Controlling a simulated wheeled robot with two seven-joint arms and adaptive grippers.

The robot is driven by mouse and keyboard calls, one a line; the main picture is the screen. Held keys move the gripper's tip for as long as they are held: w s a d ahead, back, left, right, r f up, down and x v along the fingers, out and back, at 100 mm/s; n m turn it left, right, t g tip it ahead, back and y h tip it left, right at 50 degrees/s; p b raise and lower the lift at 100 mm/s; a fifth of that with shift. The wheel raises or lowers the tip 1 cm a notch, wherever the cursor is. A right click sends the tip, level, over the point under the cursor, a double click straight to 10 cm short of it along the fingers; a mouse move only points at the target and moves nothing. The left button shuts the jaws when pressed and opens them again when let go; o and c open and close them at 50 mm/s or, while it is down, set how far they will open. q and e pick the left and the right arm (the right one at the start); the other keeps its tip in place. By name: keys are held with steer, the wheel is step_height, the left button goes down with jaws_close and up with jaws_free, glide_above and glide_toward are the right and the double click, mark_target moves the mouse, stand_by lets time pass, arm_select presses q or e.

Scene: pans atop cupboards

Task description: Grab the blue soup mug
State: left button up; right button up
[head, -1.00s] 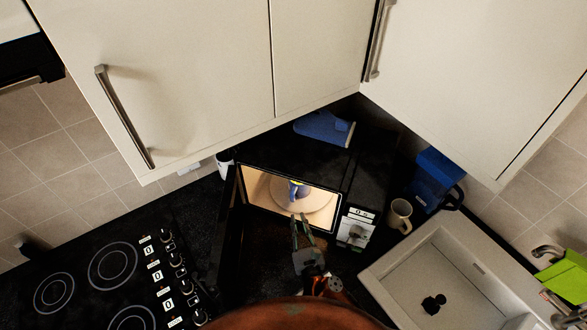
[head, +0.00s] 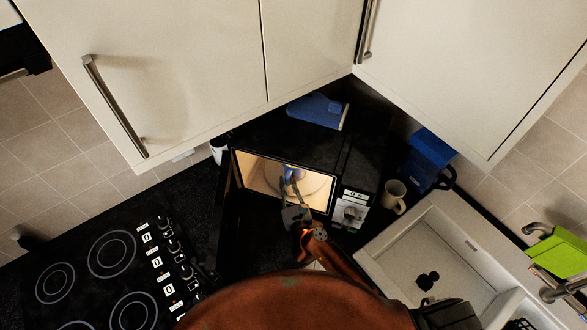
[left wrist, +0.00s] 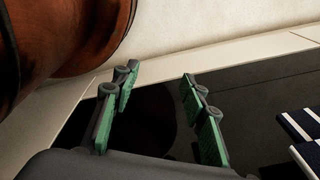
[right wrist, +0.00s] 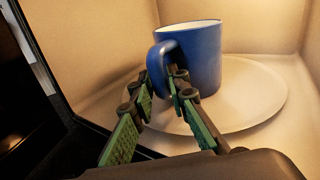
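The blue mug (right wrist: 192,62) stands upright on the round glass plate (right wrist: 258,104) inside the open microwave; it also shows small in the head view (head: 292,172). Its handle faces my right gripper (right wrist: 160,86). My right gripper reaches into the microwave with its fingertips on either side of the lower handle, the right finger by the mug wall. The fingers stand a little apart; firm contact with the handle cannot be made out. My left gripper (left wrist: 158,84) is open and empty in the left wrist view, over a dark surface.
The microwave front (head: 352,212) has its control panel right of the opening. A blue item (head: 318,110) lies on its top. A light mug (head: 394,196) and blue coffee machine (head: 428,158) stand to the right, by the sink (head: 432,250). The hob (head: 100,270) is left; cupboards (head: 200,60) hang above.

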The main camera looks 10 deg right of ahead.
jaws_close()
arm_select(q)
steer(key=shift+s, duration=1.1)
steer(key=shift+w, duration=0.3)
arm_select(e)
steer(key=shift+r, duration=0.1)
